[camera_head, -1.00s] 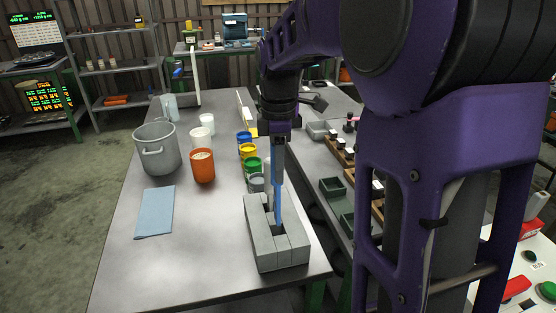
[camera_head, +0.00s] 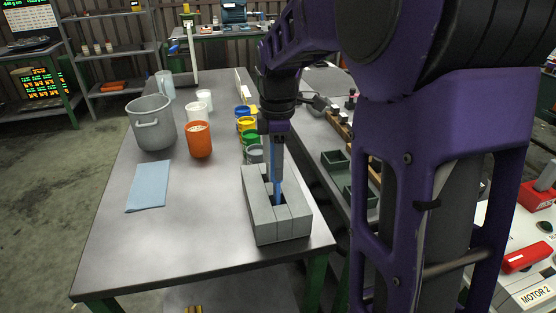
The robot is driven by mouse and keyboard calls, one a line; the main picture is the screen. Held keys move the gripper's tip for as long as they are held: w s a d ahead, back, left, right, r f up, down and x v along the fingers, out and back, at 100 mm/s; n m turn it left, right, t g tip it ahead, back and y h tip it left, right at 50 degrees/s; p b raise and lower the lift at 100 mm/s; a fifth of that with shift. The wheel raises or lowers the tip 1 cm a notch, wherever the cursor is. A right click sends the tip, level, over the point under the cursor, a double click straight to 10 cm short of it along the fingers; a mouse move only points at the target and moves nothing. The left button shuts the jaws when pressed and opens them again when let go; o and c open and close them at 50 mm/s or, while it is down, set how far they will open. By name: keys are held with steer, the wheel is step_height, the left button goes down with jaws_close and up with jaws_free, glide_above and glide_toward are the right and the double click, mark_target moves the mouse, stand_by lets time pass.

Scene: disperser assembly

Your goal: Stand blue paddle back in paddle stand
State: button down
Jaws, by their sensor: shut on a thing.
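The blue paddle (camera_head: 277,190) stands upright, its lower part inside a slot of the grey paddle stand (camera_head: 280,231). My gripper (camera_head: 277,157) is directly above the stand and shut on the upper part of the paddle. The lower end of the paddle is hidden inside the stand, so I cannot tell whether it touches the bottom. The stand is a block-shaped holder near the front right of the table.
Blue, yellow, green and grey pots (camera_head: 245,125) stand in a row behind the stand. An orange container (camera_head: 199,140), a grey pot (camera_head: 151,122) and a blue cloth (camera_head: 149,186) are to the left. The table's front middle (camera_head: 190,240) is clear. Green trays (camera_head: 335,163) lie to the right.

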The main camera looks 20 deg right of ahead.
steer(key=shift+f, duration=0.1)
steer(key=c, duration=0.5)
jaws_free()
step_height(320, 180, up, 17)
steer(key=p, duration=0.3)
steer(key=shift+r+p, duration=0.2)
steer(key=shift+p, duration=0.15)
